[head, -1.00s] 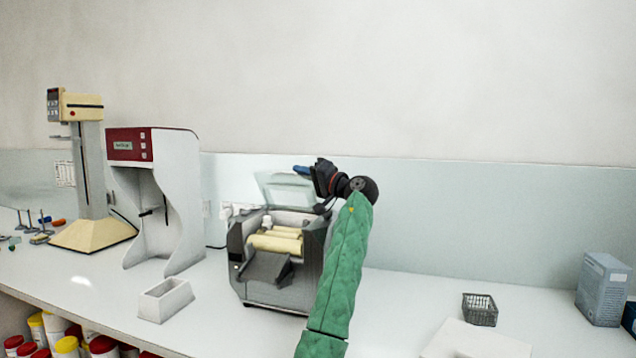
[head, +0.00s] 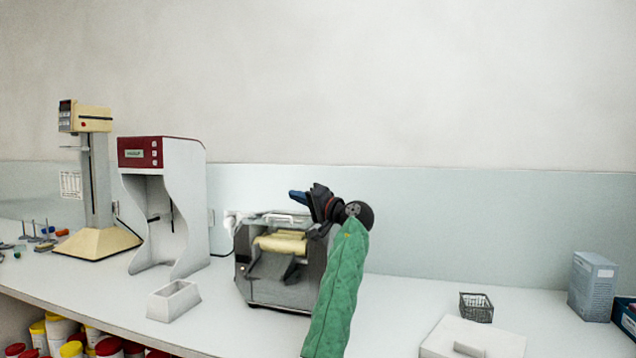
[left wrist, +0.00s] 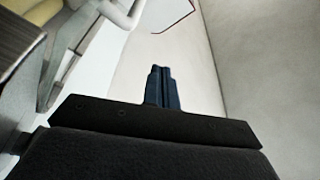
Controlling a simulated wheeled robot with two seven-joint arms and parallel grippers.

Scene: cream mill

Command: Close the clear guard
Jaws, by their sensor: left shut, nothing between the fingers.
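The mill (head: 290,290) is a grey machine with cream rollers (head: 281,242) on the bench. Its clear guard (head: 275,218) lies low and nearly flat over the top of the rollers; I cannot tell whether it is fully seated. My left gripper (head: 297,196) is just above the guard, fingers pointing left, shut and empty. I cannot tell whether it touches the guard. In the left wrist view the blue fingers (left wrist: 161,86) are together, with part of the mill at upper left. My right gripper is not in view.
A white open box (head: 173,303) stands front left of the mill. A white and red machine (head: 160,205) and a cream stand (head: 95,240) are farther left. A wire basket (head: 477,308) and a grey box (head: 593,287) are at right. Bench between mill and basket is clear.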

